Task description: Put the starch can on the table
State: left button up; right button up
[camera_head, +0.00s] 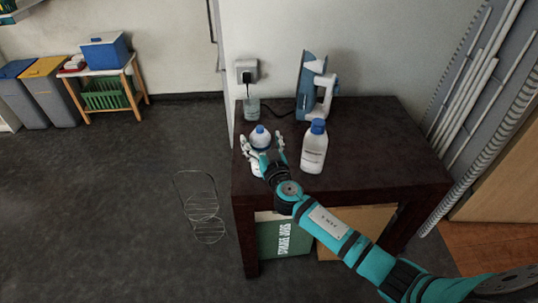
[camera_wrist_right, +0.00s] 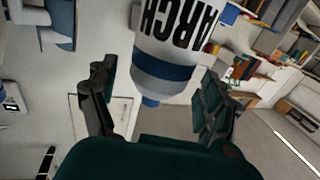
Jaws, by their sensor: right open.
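The starch can (camera_head: 260,137) is white with blue bands and a blue cap, and it stands upright at the left front part of the dark table (camera_head: 375,160). In the right wrist view the starch can (camera_wrist_right: 176,45), with large dark letters, appears upside down between the fingers. My right gripper (camera_head: 263,149) is open, with one finger on each side of the can. My left gripper is not in view.
A white bottle with a blue cap (camera_head: 314,150) stands just right of the can. A blue-and-white iron (camera_head: 315,87) stands at the back by the wall, and a small clear container (camera_head: 252,107) is at the back left. The table's right side is clear.

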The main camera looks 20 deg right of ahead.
jog(key=s+b, duration=0.1)
jog(key=s, duration=0.9)
jog(key=shift+s, duration=0.15)
jog(key=s+f+n+g, duration=0.1)
jog(key=s+f+g, duration=0.3)
jog(key=f, duration=0.8)
jog(key=s+f+n+g+y, duration=0.1)
jog(key=s+f+g, duration=0.1)
jog(key=s+f, duration=0.75)
jog(key=s+f+g, duration=0.3)
jog(key=f, duration=1.1)
jog(key=s+d+f+g, duration=0.1)
jog(key=s+f+g, duration=0.1)
jog(key=s+f, duration=0.4)
jog(key=s+d+f+g, duration=0.1)
jog(key=s+f+g, duration=0.2)
jog(key=s, duration=1.2)
jog(key=s+d+f+g, duration=0.1)
jog(key=s+f+g, duration=0.2)
jog(key=s+f, duration=0.6)
jog(key=shift+s+d+n+h, duration=0.3)
jog(key=shift+s+d, duration=0.05)
jog(key=shift+s, duration=0.7)
